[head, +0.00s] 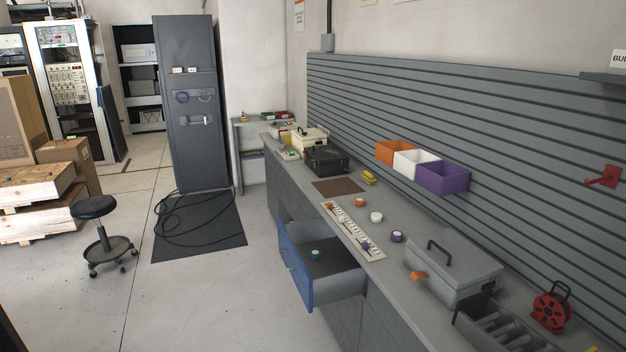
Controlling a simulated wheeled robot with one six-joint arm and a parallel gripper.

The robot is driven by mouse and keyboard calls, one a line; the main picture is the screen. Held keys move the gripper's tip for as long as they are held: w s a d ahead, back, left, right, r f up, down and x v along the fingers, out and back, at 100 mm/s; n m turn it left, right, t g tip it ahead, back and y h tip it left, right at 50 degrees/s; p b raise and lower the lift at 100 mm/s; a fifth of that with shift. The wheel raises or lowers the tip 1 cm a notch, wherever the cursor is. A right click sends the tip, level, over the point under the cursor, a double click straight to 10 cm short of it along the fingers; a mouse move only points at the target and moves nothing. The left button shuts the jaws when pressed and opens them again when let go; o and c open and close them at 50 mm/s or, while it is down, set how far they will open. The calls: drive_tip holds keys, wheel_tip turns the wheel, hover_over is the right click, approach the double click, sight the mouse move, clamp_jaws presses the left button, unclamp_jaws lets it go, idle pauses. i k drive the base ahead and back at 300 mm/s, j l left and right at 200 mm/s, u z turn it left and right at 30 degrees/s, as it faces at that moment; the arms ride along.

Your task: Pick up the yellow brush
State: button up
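A small yellow object (368,177), which looks like the yellow brush, lies on the grey workbench (395,217) near its back edge, close to the slatted wall. It is too small to make out bristles or handle. It sits just right of a brown mat (338,187) and left of the bins on the wall. Nothing covers it. My gripper is not in view.
A blue-fronted drawer (297,264) stands open from the bench, with a teal roll inside. Tape rolls (376,217), a socket strip (350,229), a black case (327,160) and a grey toolbox (452,268) are on the bench. A stool (103,235) stands left on open floor.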

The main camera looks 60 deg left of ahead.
sight(366, 177)
drive_tip(key=u, duration=1.65)
